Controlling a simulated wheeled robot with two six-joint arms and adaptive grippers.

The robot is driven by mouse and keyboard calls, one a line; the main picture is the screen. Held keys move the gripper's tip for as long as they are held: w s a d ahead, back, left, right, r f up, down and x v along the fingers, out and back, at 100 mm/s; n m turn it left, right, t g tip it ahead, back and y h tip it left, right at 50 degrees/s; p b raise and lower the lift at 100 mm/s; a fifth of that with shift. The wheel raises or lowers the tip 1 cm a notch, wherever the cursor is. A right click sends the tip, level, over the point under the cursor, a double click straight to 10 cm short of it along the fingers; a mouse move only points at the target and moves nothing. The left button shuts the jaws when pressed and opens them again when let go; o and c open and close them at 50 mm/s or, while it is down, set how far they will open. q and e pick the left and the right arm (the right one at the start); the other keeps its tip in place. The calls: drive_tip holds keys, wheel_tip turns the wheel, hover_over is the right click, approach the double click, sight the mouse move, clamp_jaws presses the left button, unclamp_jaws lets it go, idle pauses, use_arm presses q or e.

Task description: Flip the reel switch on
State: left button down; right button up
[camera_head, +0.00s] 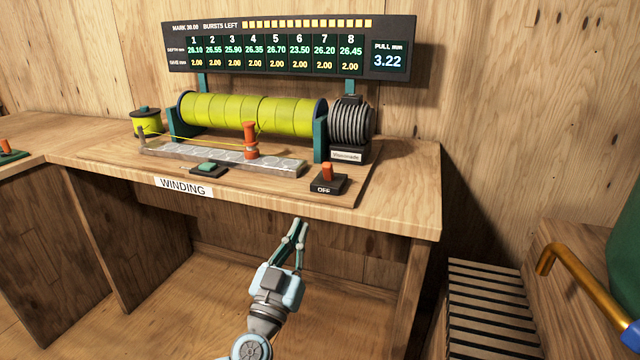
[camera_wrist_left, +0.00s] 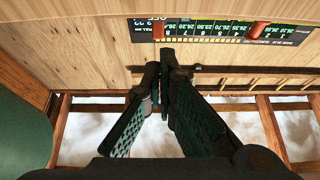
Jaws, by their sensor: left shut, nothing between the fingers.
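The reel switch (camera_head: 328,184) is a small black box with an orange lever (camera_head: 327,171) standing on top and the label OFF on its front. It sits near the front right edge of the winding bench. My left gripper (camera_head: 298,222) is shut and empty. In the head view it appears in front of and below the bench's front edge, left of the switch and apart from it. In the left wrist view the closed fingertips (camera_wrist_left: 160,60) point toward the bench, and an orange lever (camera_wrist_left: 158,29) shows beyond them. My right gripper is not in view.
The bench (camera_head: 400,205) carries a yellow-wound drum (camera_head: 225,110), a grey ribbed wheel (camera_head: 350,124), an orange guide post (camera_head: 250,138) on a metal rail (camera_head: 205,158), and a green button (camera_head: 209,167). A display board (camera_head: 290,47) stands behind. A slatted box (camera_head: 487,300) is at lower right.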

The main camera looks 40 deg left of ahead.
sight(324, 170)
use_arm(q)
drive_tip(key=p+x, duration=0.2)
drive_tip(key=x, duration=1)
drive_tip(key=shift+w+a+r+p, duration=0.15)
drive_tip(key=shift+w+p, duration=0.2)
drive_tip(key=shift+p, duration=0.05)
drive_tip(key=shift+w+a+r, duration=0.2)
drive_tip(key=shift+w, duration=0.35)
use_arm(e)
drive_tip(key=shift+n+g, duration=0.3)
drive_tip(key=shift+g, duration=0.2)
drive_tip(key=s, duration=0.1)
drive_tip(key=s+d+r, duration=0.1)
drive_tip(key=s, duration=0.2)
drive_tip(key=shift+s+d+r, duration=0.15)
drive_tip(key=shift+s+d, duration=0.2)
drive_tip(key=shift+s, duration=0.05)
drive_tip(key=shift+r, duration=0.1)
